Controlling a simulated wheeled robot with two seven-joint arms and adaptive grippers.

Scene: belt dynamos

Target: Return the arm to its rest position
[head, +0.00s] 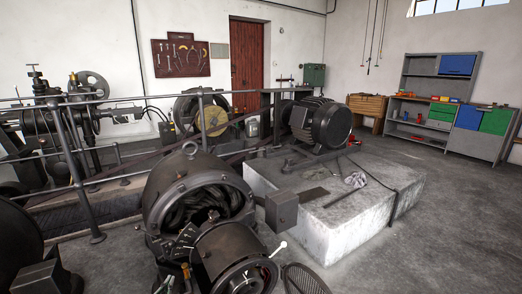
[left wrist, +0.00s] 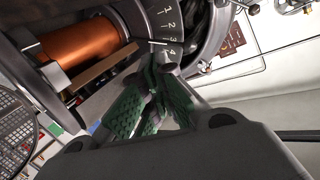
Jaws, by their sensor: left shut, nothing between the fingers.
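My left gripper (left wrist: 158,68) shows in the left wrist view, its green-padded fingers together and empty. The fingertips appear close to a dark dial plate (left wrist: 160,25) with white numbers and a pointer. I cannot tell from this view whether they touch it. A copper-coloured coil (left wrist: 82,40) lies to their left. In the head view a dark dynamo (head: 190,185) stands in the foreground, with a numbered plate at its front. My right gripper is in neither view.
A pale concrete block (head: 330,225) carries a dark motor (head: 322,122) and a crumpled light cloth (head: 355,180). A metal railing (head: 75,165) runs along the left. A workbench (head: 455,125) with coloured bins stands at the back right. Grey floor is clear at right.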

